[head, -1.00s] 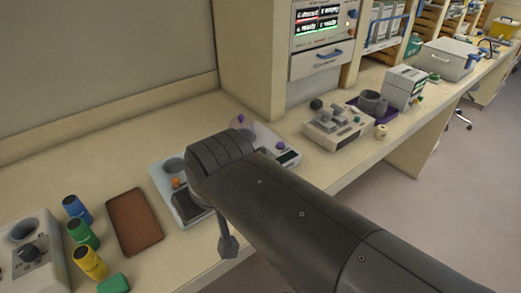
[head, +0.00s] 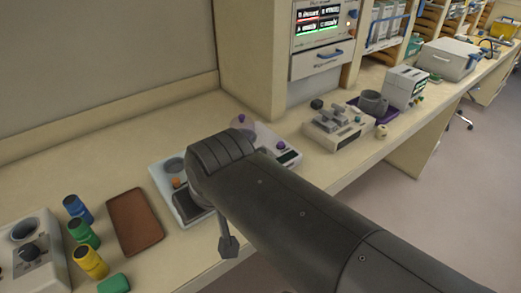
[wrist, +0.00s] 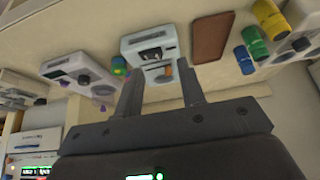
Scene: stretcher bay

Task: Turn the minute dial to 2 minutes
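A pale device (head: 52,257) with a round grey well and a dark knob (head: 28,252) on its sloped front stands at the left edge in the head view. The knob has small marks around it, too small to read, so I cannot confirm it is the minute dial. The same device shows at the upper right of the wrist view (wrist: 300,22). In the head view my arm mostly hides the gripper.
Blue (head: 76,208), green (head: 83,233) and yellow (head: 91,262) bottles and a brown tray (head: 135,220) lie between that device and my arm. A pale device with an orange knob (head: 176,183) is partly behind my arm. Other devices, including a lever box (head: 338,130), stand farther right.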

